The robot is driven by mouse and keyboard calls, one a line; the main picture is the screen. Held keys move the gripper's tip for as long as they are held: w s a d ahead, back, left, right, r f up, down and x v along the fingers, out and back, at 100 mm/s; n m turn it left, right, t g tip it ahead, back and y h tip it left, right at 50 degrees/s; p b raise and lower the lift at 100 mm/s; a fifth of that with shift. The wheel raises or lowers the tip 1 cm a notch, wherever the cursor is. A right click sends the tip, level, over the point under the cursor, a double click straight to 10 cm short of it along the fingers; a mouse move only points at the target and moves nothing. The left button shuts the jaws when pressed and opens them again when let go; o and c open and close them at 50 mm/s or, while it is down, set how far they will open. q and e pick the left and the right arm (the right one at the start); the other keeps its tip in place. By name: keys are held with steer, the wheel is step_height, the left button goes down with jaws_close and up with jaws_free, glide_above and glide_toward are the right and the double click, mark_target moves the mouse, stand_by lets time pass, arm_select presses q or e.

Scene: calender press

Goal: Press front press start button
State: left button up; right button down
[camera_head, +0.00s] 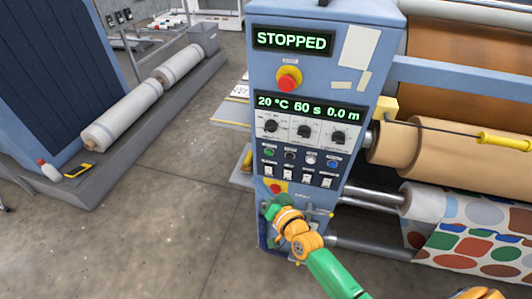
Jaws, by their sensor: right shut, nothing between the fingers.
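The blue press control panel (262,105) stands upright in the middle of the head view. A row of round push buttons sits below its dials: a green button (269,152) at the left, then a black one (290,154), a white one (311,158) and a blue one (332,162). Their labels are too small to read. The upper display (293,40) reads STOPPED. My left gripper is not in view.
A red emergency stop (289,79) sits under the upper display; another red button on yellow (275,188) is just above my gripper. Rollers with patterned fabric (480,240) stand to the right. The floor (130,235) at left is clear.

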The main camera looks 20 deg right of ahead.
mark_target(269, 153)
steer(key=shift+d, duration=0.1)
steer(key=w+d+b, duration=0.1)
steer(key=w+b, duration=0.1)
steer(key=w+d+b, duration=0.2)
steer(key=w, duration=0.1)
steer(key=w+d+b, duration=0.1)
steer(key=w+b, duration=0.1)
steer(key=shift+w+d, duration=0.15)
steer(key=shift+d, duration=0.25)
stand_by(1.7)
steer(key=shift+w+d+b, duration=0.2)
steer(key=shift+w+b, duration=0.15)
steer(key=shift+b, duration=0.25)
